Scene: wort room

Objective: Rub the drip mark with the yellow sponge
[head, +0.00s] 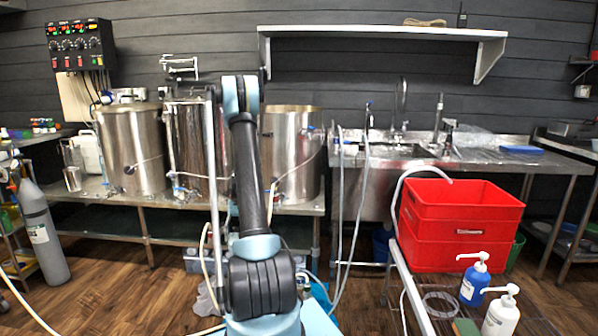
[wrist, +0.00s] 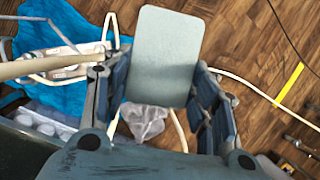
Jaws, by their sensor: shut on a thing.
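My gripper (wrist: 158,84) is shut on a pale grey-green pad (wrist: 166,45) with rounded corners in the wrist view. I cannot make out the drip mark in either view. In the head view my arm rises in front of the steel kettles, and my gripper cannot be made out there.
Steel kettles (head: 130,150) stand on a metal bench behind my arm. A red crate (head: 460,250) and pump bottles, one blue (head: 474,283) and one white (head: 502,315), are at the right. A gas cylinder (head: 42,235) stands left. Hoses cross the wooden floor (head: 115,290).

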